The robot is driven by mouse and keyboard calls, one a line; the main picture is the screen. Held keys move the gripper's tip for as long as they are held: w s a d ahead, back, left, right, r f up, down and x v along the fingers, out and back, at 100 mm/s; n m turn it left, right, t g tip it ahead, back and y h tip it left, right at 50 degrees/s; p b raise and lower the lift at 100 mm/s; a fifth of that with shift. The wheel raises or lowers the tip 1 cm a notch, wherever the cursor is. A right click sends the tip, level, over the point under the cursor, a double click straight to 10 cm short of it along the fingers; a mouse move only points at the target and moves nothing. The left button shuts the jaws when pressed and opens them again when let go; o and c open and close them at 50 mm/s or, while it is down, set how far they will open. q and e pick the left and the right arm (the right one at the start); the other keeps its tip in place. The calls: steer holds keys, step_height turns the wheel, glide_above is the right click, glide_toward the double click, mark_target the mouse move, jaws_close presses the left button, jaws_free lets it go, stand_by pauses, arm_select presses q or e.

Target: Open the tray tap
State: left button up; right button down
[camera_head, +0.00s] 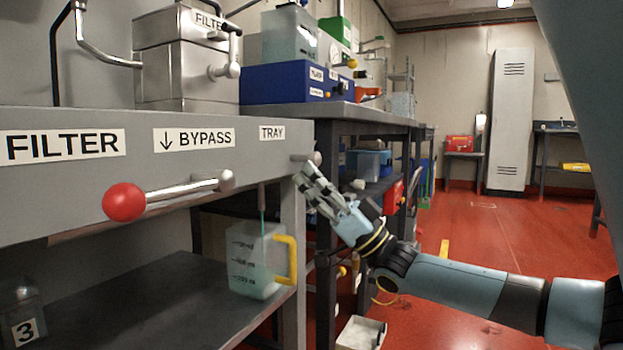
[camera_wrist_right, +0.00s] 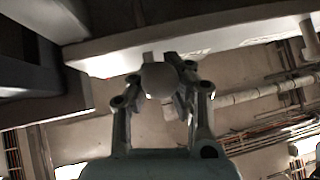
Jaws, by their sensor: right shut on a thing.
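The TRAY label (camera_head: 272,133) is on the grey bench front. The tray tap (camera_head: 303,157) sits right of it at the bench corner, a small grey end mostly hidden by my fingers. My right gripper (camera_head: 309,175) is at the tap, reaching up from the lower right. In the right wrist view my right gripper (camera_wrist_right: 163,85) is shut on a rounded light-grey piece, which appears to be the tap handle (camera_wrist_right: 159,76). A thin greenish stream (camera_head: 262,205) runs down into a measuring jug (camera_head: 250,262) with a yellow handle. My left gripper is not in view.
A metal lever with a red knob (camera_head: 123,201) sticks out under the BYPASS label (camera_head: 194,139), left of my gripper. The jug stands on the lower shelf (camera_head: 130,306). A white bin (camera_head: 360,333) is on the floor below my arm. The red floor is open at right.

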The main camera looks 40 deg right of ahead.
steer(key=shift+w+d+r+m, duration=0.15)
steer(key=shift+w+d+m, duration=0.05)
steer(key=shift+d+m, duration=0.15)
stand_by(0.4)
steer(key=c, duration=1.8)
jaws_free()
steer(key=o, duration=0.4)
steer(key=shift+d+h, duration=0.2)
steer(key=shift+h, duration=0.1)
steer(key=shift+a, duration=0.15)
steer(key=shift+s+f, duration=0.1)
steer(key=shift+f, duration=0.1)
steer(key=v, duration=1.2)
steer(key=shift+f, duration=0.15)
